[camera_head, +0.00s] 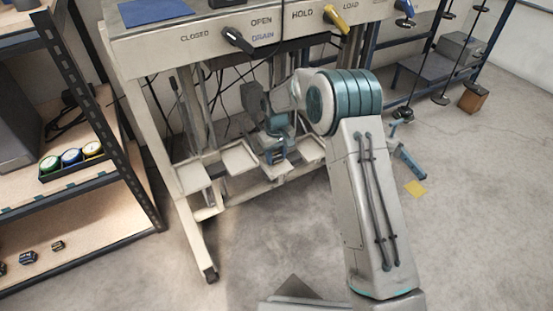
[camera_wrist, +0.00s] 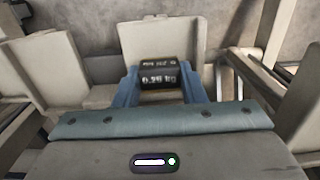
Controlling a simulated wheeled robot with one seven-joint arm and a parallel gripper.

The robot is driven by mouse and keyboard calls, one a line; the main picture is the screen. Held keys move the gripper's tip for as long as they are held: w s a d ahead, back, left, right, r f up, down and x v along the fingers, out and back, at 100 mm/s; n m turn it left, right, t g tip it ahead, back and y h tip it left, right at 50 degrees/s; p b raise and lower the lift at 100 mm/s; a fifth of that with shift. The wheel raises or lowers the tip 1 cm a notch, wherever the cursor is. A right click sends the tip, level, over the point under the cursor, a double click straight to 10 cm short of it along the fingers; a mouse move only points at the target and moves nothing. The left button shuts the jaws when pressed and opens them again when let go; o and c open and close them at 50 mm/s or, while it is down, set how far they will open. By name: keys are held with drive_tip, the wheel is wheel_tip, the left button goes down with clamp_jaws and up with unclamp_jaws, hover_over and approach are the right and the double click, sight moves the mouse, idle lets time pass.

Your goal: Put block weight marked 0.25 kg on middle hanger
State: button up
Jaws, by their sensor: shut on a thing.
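My gripper (camera_wrist: 160,88) is shut on a dark block weight (camera_wrist: 159,73) with pale lettering that reads about 0.25 kg, held between its blue fingers. In the wrist view a pale tray (camera_wrist: 158,38) lies just beyond the weight, and another (camera_wrist: 47,66) is to the left. I cannot tell whether the weight touches a tray.
The lever panel (camera_head: 215,45) is above the hangers, with a black lever (camera_head: 238,41) and a yellow lever (camera_head: 334,17). A shelf at left has a dark holder (camera_head: 75,168) with round weights and small blocks below.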

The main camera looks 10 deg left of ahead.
sight(277, 156)
drive_tip(key=shift+f, duration=0.2)
drive_tip(key=o, duration=0.9)
drive_tip(key=shift+c, duration=0.2)
wheel_tip(277, 156, up, 8)
drive_tip(key=p, duration=0.3)
